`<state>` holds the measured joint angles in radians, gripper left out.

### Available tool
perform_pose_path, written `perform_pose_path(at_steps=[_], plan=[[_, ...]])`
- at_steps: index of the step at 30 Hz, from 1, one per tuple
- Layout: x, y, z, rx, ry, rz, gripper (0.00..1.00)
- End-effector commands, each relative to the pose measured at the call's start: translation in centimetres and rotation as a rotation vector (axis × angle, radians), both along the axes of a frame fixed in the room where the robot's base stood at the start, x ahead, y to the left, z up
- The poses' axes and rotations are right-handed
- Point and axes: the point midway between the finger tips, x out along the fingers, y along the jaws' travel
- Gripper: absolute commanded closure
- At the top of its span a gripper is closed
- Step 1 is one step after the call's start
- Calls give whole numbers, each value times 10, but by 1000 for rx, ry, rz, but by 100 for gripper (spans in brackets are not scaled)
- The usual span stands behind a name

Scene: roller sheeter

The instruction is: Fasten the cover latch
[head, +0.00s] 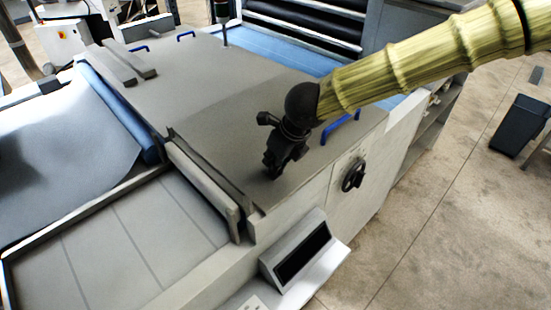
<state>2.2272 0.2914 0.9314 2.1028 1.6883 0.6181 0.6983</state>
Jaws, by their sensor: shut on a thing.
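The roller sheeter's flat grey cover (215,95) spans the middle of the head view and lies closed. My gripper (272,170) is dark and points down at the cover's near right part, close to its front edge. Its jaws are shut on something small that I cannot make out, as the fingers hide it. The cover latch cannot be told apart from the dark gripper here. A blue handle (343,128) stands on the cover just right of my gripper, partly behind my arm.
A black handwheel (354,174) sticks out of the machine's side. A control box with a dark screen (302,256) juts out below. Two more blue handles (138,48) (186,36) are on the cover's far side. A dark bin (519,125) stands on the open floor at right.

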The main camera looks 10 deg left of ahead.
Motion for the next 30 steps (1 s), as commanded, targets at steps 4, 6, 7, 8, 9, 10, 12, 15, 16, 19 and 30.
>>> perform_pose_path(at_steps=[4,6,7,8,9,10,12,15,16,19,30], plan=[[0,0,-1,-2,0,13,100],[0,0,-1,-2,0,15,100],[0,0,-1,-2,0,15,100],[0,0,-1,-2,0,15,100],[0,0,-1,-2,0,15,100],[0,-1,-1,-2,0,15,100],[0,0,-1,-2,0,15,100],[0,0,-1,-2,0,15,85],[0,-1,-1,-2,1,14,79],[0,0,-1,-2,1,14,67],[0,-1,4,0,0,12,67]])
